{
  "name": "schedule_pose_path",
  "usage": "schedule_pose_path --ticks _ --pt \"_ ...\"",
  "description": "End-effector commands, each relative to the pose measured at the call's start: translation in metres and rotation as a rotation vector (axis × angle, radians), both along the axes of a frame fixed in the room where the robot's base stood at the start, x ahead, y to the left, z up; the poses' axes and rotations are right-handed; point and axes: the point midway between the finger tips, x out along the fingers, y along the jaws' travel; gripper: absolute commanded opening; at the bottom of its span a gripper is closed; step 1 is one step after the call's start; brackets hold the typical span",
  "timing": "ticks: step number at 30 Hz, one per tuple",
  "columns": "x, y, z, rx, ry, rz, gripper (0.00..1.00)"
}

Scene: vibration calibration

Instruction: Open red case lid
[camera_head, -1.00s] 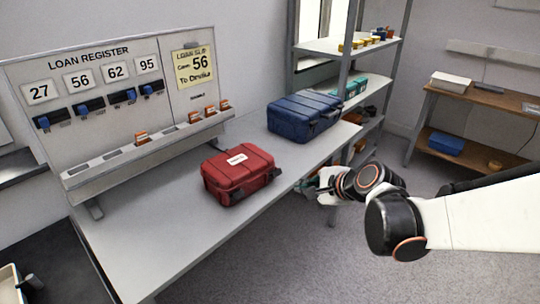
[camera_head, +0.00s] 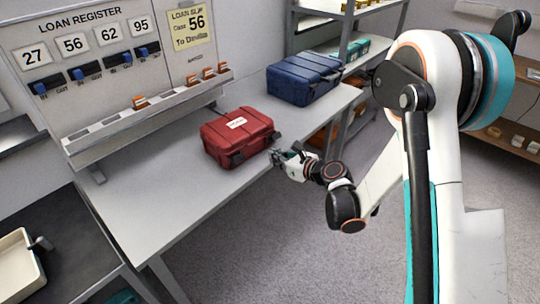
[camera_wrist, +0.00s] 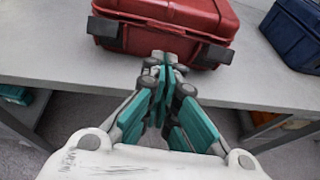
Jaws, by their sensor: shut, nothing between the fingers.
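The red case (camera_head: 238,137) lies on the grey table with its lid closed and a white label on top. In the wrist view the red case (camera_wrist: 180,22) fills the top, with two dark latches on its front face. Whether the fingertips touch the case, I cannot tell.
A blue case (camera_head: 304,79) stands behind and right of the red case; it also shows in the wrist view (camera_wrist: 294,30). The loan register board (camera_head: 120,60) stands along the back. The table (camera_head: 165,205) is clear at front left. Shelves stand at the back right.

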Motion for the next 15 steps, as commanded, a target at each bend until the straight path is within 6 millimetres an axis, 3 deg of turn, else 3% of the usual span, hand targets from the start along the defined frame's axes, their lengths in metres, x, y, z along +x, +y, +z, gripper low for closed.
schedule_pose_path --ticks 15 --pt "0.051 0.055 -0.028 -0.002 -0.002 0.002 0.0"
